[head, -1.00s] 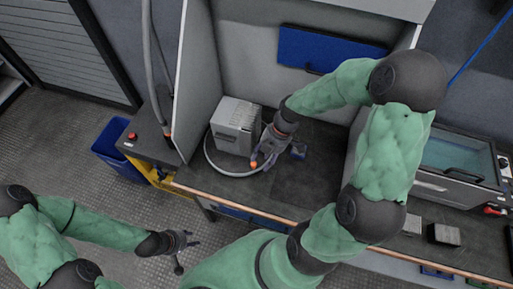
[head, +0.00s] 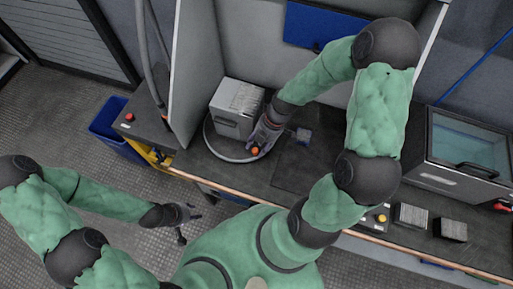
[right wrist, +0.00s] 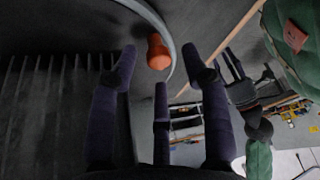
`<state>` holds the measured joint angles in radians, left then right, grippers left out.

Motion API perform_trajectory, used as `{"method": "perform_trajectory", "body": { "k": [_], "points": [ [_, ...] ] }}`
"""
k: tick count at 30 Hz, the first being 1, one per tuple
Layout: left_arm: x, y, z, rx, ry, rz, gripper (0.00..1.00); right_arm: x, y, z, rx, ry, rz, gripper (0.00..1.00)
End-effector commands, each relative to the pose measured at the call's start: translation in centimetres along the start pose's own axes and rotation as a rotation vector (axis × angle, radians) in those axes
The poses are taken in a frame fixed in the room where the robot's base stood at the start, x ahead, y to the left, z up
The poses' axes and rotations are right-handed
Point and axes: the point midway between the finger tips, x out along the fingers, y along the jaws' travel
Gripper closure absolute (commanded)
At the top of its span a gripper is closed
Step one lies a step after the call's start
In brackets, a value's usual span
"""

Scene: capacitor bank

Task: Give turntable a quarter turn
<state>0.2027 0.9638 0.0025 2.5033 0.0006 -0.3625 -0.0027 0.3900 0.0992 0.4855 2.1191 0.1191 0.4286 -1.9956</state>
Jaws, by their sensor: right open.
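An orange knob (head: 255,151) is at my right gripper (head: 262,140), close to the box's right side. In the right wrist view the open fingers of my right gripper (right wrist: 160,70) are apart, with the orange knob (right wrist: 158,52) showing between and beyond them. Nothing is clearly held. My left gripper (head: 187,224) hangs over the floor in front of the bench, its fingers apart and empty.
A glass-topped tank (head: 468,150) and two finned blocks (head: 411,215) stand at the right. A dark stand with a red button (head: 130,118) is left of the partition. The bench middle is clear.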

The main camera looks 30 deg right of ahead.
Motion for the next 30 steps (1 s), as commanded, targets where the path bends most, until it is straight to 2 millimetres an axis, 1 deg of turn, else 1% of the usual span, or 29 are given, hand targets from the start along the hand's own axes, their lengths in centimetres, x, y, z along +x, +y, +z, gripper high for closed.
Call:
{"method": "perform_trajectory", "body": {
  "k": [1, 5, 14, 17, 18, 19, 20, 30],
  "points": [
    [0.22, -0.08, -0.01, 0.000, 0.000, 0.000, 0.60, 0.59, -0.04, 0.02, 0.000, 0.001, -0.002, 0.53],
    [0.35, -0.12, -0.02, 0.000, 0.000, 0.000, 0.60, 1.24, -0.01, 0.01, 0.000, 0.000, 0.000, 0.53],
    [0.34, -0.12, -0.02, 0.000, 0.000, 0.000, 0.60, 1.36, 0.00, -0.01, 0.000, 0.000, 0.000, 0.53],
    [0.34, -0.12, -0.02, 0.000, 0.000, 0.000, 0.60, 1.35, -0.01, -0.01, 0.000, 0.000, 0.000, 0.78],
    [0.34, -0.12, -0.02, 0.000, 0.000, 0.000, 0.60, 1.35, 0.00, -0.01, 0.000, 0.000, 0.000, 0.89],
    [0.34, -0.12, -0.02, 0.000, 0.000, 0.000, 0.60, 1.35, -0.01, -0.01, 0.000, 0.000, 0.000, 0.98],
    [0.34, -0.12, -0.02, 0.000, 0.000, 0.000, 0.60, 1.34, -0.01, -0.02, 0.000, 0.000, 0.000, 1.00],
    [0.39, -0.14, -0.02, 0.000, 0.000, 0.000, 0.60, 1.50, 0.15, -0.41, -0.002, 0.001, -0.002, 1.00]
  ]
}}
